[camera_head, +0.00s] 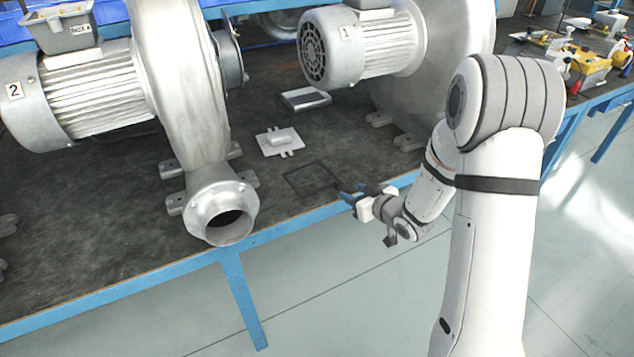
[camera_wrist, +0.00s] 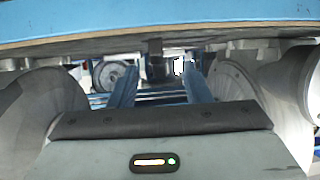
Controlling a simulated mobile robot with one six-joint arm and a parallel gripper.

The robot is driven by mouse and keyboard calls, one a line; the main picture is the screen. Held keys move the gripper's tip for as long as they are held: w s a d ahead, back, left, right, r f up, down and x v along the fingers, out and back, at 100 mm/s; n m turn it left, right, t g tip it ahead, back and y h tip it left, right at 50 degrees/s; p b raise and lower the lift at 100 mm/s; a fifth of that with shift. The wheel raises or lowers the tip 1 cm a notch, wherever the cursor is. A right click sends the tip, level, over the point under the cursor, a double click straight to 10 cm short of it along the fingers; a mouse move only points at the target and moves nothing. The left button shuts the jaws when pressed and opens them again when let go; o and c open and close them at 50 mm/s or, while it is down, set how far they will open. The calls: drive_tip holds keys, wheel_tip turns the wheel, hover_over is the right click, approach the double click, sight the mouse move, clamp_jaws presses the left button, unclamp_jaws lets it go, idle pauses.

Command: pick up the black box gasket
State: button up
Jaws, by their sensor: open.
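The black box gasket (camera_head: 300,170) looks like a thin dark rectangular outline lying flat on the dark bench top, near the front edge. It is hard to tell from the bench surface. My gripper (camera_head: 347,194) is at the bench's front edge, just to the right of the gasket and apart from it. I cannot make out the gasket in the wrist view.
A blower outlet (camera_head: 222,212) stands left of the gasket. A grey metal cover (camera_head: 279,141) and a flat box-like part (camera_head: 305,98) lie behind it. Blower 1 (camera_head: 362,45) stands at the back right. The blue bench edge (camera_wrist: 160,20) crosses the top of the wrist view.

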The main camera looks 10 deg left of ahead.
sight(340, 185)
drive_tip(key=x, duration=0.7)
drive_tip(key=shift+w+d+f, duration=0.1)
drive_tip(key=shift+w+d, duration=0.05)
drive_tip(key=shift+w, duration=0.1)
drive_tip(key=shift+c, duration=0.2)
clamp_jaws()
